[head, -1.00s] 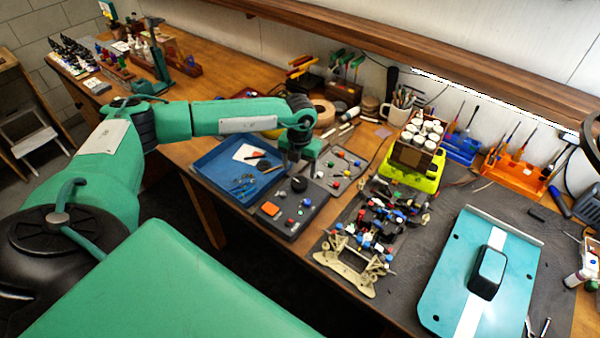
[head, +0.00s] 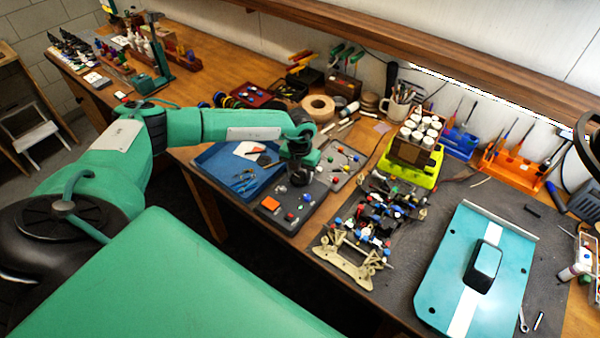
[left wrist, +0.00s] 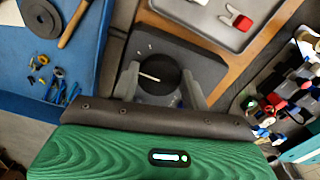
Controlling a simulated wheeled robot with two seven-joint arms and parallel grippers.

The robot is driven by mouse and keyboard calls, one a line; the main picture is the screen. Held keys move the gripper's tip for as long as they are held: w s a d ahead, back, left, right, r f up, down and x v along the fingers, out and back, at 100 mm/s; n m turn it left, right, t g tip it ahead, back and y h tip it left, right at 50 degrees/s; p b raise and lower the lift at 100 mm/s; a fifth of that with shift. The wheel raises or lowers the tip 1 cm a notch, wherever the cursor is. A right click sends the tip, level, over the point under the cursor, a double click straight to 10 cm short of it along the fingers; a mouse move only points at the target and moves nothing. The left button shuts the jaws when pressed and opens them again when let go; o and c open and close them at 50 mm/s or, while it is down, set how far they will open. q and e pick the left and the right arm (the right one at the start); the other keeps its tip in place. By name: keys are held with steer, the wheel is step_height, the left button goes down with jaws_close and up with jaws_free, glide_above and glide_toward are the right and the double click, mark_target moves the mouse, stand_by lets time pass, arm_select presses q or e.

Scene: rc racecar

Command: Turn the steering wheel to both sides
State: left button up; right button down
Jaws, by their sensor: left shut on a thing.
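The steering wheel (left wrist: 157,72) is a black round knob with a pale line across its top. It stands on a dark grey control box (head: 284,224) with an orange block and small coloured buttons; the box also shows in the left wrist view (left wrist: 195,52). My left gripper (head: 300,178) points down over the box and hides most of the wheel in the head view. In the left wrist view my left gripper (left wrist: 159,82) has one finger on each side of the wheel, shut on it. My right gripper is in neither view.
A blue tray (head: 213,165) with tools lies left of the box. A grey tray (head: 352,160) with small parts lies behind it. The car chassis (head: 375,225) and a teal body shell (head: 450,285) lie on the dark mat to the right.

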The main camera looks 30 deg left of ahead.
arm_select(q)
steer(key=shift+f+m+b, duration=0.2)
steer(key=shift+m+b, duration=0.6)
steer(key=shift+b, duration=0.3)
steer(key=m+b, duration=0.3)
steer(key=b, duration=0.1)
steer(key=shift+d+m+b, duration=0.1)
steer(key=shift+m+b, duration=0.2)
steer(key=shift+m, duration=0.1)
steer(key=shift+d+r+m+b, duration=0.1)
steer(key=shift+m+b, duration=1.05)
steer(key=shift+m, duration=0.05)
steer(key=shift+r+m+b, duration=0.15)
steer(key=shift+m+b, duration=0.15)
steer(key=shift+b, duration=0.05)
